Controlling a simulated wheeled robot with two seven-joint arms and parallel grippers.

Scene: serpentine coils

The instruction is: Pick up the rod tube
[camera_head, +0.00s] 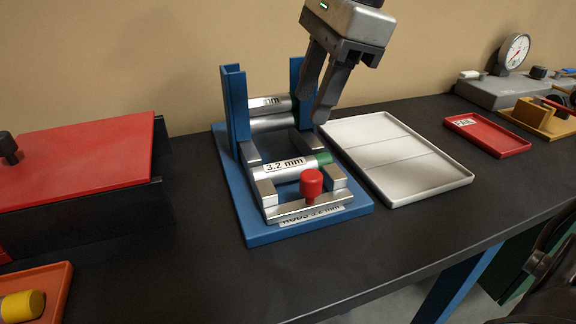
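A silver rod tube (290,169) labelled "3.2 mm", with a green end, lies across the front cradle of a blue rack (240,203). My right gripper (312,110) comes down from the top beside the right upright, above and behind the green end. Its fingers look apart, with no tube between them. My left gripper is not in view.
A red knob (311,185) stands at the rack's front. A grey divided tray (390,155) lies to the right, then a red tray (488,134) and a dial gauge (515,50). A red-topped box (75,160) is at left. Black table is bare in front.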

